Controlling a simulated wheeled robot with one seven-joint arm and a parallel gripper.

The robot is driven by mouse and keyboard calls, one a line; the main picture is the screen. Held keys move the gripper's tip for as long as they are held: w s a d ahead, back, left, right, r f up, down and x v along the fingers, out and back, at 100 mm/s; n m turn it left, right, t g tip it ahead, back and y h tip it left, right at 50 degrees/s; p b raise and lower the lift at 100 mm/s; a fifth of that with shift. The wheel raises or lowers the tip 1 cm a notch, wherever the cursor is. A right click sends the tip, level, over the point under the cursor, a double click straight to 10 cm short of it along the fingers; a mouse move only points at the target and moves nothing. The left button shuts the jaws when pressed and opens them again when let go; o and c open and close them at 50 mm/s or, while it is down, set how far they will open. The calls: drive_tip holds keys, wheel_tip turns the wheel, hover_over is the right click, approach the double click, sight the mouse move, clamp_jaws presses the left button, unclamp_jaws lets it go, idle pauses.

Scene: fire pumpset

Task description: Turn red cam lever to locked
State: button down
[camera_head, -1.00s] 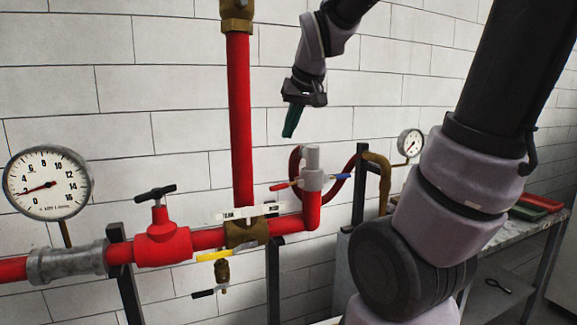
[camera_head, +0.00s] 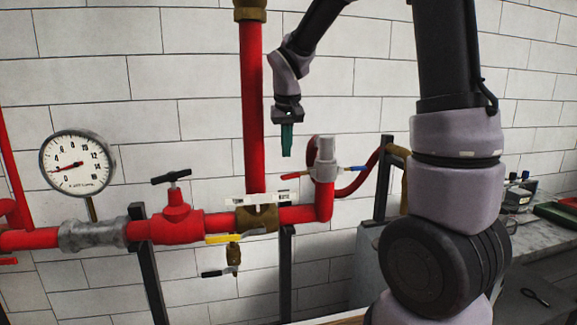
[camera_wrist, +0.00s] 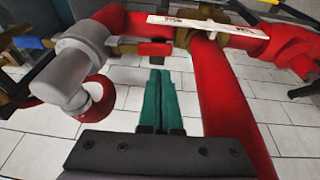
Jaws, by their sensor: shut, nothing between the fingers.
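The grey cam coupling (camera_head: 325,165) sits on top of the red pipe elbow, with a red hose behind it. The red cam lever (camera_head: 297,175) sticks out to its left, and a blue lever (camera_head: 352,168) to its right. My gripper (camera_head: 287,155) points down, with its teal fingers together and empty, above and slightly left of the red lever, apart from it. In the wrist view the fingers (camera_wrist: 160,75) are side by side, the red lever (camera_wrist: 155,48) lies just beyond their tips, and the coupling (camera_wrist: 78,65) is at the left.
A vertical red pipe (camera_head: 252,110) stands left of my gripper. A white label plate (camera_head: 260,199) and a yellow valve handle (camera_head: 231,238) are below. A red valve (camera_head: 177,220) and gauge (camera_head: 78,163) are further left. A bench (camera_head: 525,237) stands at the right. Open air surrounds my gripper.

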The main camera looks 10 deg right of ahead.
sight(287, 175)
drive_tip(key=x, duration=0.2)
drive_tip(key=s+x, duration=0.1)
drive_tip(key=x, duration=0.2)
drive_tip(key=shift+d+f, duration=0.15)
drive_tip(key=shift+f, duration=0.05)
drive_tip(key=shift+s, duration=0.1)
